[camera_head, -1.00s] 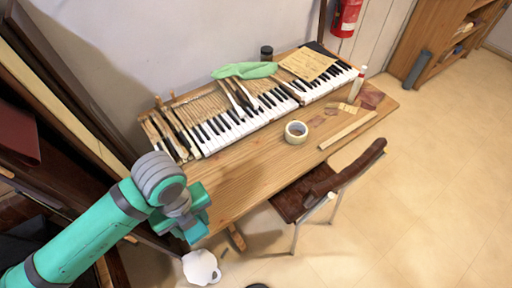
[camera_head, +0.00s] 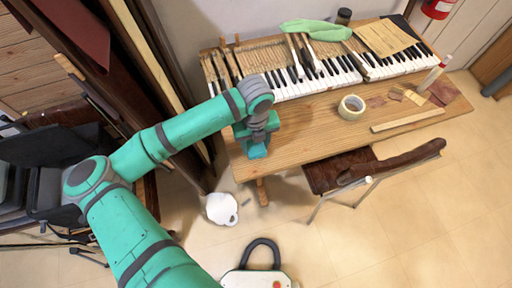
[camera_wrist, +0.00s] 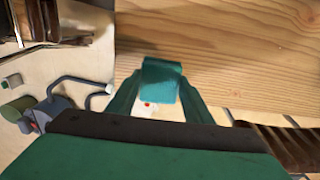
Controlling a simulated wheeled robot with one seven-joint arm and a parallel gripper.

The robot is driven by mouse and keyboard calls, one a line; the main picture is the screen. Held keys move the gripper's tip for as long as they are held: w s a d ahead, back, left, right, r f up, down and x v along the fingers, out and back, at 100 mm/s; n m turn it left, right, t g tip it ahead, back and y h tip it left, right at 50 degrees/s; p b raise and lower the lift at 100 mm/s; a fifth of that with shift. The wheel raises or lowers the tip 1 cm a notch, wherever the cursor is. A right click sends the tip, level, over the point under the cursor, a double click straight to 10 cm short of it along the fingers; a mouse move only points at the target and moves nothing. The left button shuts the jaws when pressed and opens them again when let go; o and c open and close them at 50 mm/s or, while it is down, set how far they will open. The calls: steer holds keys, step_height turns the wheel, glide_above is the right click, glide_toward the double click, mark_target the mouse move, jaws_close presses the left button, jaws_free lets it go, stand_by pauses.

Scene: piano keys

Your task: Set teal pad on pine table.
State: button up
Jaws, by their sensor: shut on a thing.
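The teal pad (camera_wrist: 160,80) shows in the wrist view as a small teal piece held between the two fingers of my gripper (camera_wrist: 160,92), which is shut on it. In the head view the pad (camera_head: 257,152) is at the lower end of my gripper (camera_head: 257,138), over the left front part of the pine table (camera_head: 310,129). The pine table has pale wood grain and fills the upper right of the wrist view (camera_wrist: 250,50). I cannot tell whether the pad touches the tabletop.
Piano keys (camera_head: 322,77) line the table's back, with a green cloth (camera_head: 318,30) on them. A tape roll (camera_head: 351,107) and a wooden strip (camera_head: 407,121) lie to the right. A chair (camera_head: 345,172) stands at the front edge. A white jug (camera_head: 222,208) is on the floor.

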mark_target(256, 149)
steer(key=shift+w+d+f, duration=0.25)
steer(key=shift+f, duration=0.2)
steer(key=shift+w+f, duration=0.1)
steer(key=shift+f, duration=1.5)
steer(key=shift+f, duration=0.1)
steer(key=o, duration=1)
steer(key=shift+f, duration=0.1)
step_height(256, 149, up, 12)
steer(key=shift+r, duration=0.2)
